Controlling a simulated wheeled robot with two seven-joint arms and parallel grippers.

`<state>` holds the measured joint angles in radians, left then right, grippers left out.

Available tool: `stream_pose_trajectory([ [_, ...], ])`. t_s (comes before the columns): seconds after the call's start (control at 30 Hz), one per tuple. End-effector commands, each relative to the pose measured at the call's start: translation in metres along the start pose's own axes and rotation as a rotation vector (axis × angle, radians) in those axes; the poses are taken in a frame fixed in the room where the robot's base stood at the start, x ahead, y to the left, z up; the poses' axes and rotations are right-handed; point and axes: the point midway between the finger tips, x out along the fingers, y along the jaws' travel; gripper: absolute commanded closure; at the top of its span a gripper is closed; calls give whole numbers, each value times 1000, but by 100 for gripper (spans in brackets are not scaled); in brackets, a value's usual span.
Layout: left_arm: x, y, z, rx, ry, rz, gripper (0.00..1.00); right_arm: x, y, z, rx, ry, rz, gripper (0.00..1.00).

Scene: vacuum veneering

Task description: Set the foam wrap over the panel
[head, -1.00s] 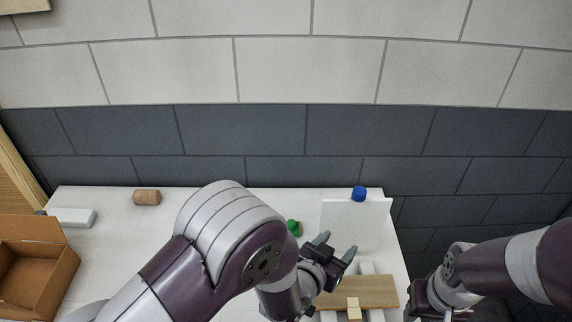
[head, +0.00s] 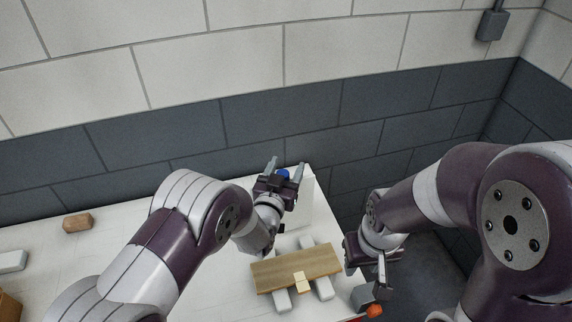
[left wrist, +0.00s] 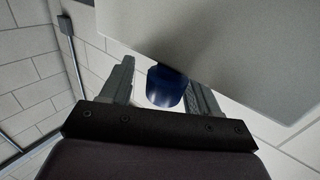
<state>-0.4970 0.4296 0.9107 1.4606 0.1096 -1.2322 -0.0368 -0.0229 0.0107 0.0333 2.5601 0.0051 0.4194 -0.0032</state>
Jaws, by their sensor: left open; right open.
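A white sheet (head: 306,203), which appears to be the foam wrap, stands upright near the table's back right edge. A blue knob (head: 283,174) is at its top. My left gripper (head: 286,165) is open at the knob. In the left wrist view the knob (left wrist: 165,88) lies between the spread fingers and the sheet (left wrist: 230,45) fills the upper right. The brown wooden panel (head: 275,272) lies on pale grey supports (head: 325,290), nearer than the sheet. A small light block (head: 302,284) is on its front edge. My right gripper (head: 368,275) is open and empty, right of the panel.
A grey piece (head: 362,296) and an orange-red object (head: 374,310) are below my right gripper. A brown block (head: 77,222) and a white block (head: 12,262) lie at the left. A cardboard box (head: 8,305) shows at the lower left. The wall stands close behind the table.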

Motion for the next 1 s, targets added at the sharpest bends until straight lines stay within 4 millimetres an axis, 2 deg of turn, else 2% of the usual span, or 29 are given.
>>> stream_pose_trajectory([
  [0.27,2,0,0,0,0,0,39,0,0,0,0,0,0,57],
  [0.33,2,0,0,0,0,0,55,0,0,0,0,0,0,57],
  [0.47,2,0,0,0,0,0,98,0,0,0,0,0,0,57],
  [0.5,2,0,0,0,0,0,100,0,0,0,0,0,0,57],
  [0.77,-4,5,1,0,-1,2,100,2,0,0,0,0,0,57],
  [1.0,-30,23,5,-1,-1,4,100,13,0,2,0,0,0,57],
])
